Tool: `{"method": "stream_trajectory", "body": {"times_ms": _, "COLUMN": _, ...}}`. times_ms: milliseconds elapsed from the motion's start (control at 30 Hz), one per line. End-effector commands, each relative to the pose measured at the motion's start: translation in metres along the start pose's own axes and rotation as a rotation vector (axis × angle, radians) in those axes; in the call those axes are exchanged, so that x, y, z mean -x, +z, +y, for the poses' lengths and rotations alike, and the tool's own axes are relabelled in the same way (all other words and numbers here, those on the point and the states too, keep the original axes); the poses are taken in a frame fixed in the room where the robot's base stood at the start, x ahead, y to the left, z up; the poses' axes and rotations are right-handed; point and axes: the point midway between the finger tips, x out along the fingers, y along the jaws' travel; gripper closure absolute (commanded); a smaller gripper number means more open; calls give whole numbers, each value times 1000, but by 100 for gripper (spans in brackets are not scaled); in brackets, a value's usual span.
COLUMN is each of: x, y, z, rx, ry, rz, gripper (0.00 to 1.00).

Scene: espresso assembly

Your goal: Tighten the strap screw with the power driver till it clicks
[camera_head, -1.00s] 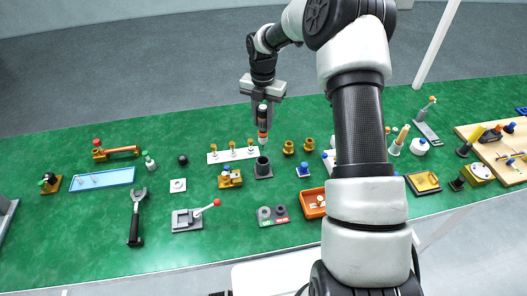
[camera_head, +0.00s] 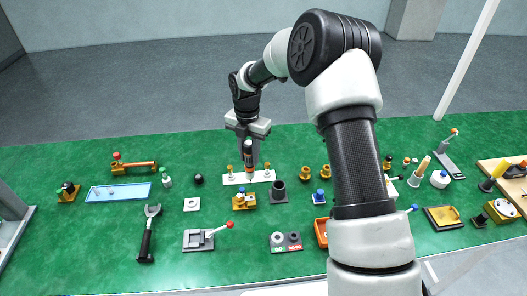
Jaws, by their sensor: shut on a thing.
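My gripper (camera_head: 247,134) is shut on the power driver (camera_head: 249,153), a dark tool with an orange-red band, held upright with its tip down. The driver is at the white strip (camera_head: 231,180), which carries several brass-coloured upright screws, and it hides the middle of the strip. A brass screw (camera_head: 230,170) stands left of the driver and another (camera_head: 267,169) right of it. I cannot tell which is the strap screw, or whether the tip touches a screw. A brass block (camera_head: 244,203) with a blue and white top sits just in front of the strip.
A dark grey cup-like holder (camera_head: 279,190) stands right of the brass block. A red-knobbed lever fixture (camera_head: 199,240), a wrench (camera_head: 147,238) and a blue tray (camera_head: 105,193) lie to the left and front. Brass cups (camera_head: 305,173) stand to the right. Green table is bare between them.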

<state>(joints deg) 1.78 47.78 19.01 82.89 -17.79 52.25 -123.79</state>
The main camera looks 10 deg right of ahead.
Motion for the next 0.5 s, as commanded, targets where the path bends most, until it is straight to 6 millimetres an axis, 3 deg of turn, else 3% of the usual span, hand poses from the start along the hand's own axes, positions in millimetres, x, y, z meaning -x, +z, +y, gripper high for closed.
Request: {"method": "stream_trajectory", "body": {"times_ms": 500, "x": -4, "y": 0, "z": 0, "rx": 0, "ry": 1, "rz": 0, "gripper": 100}}
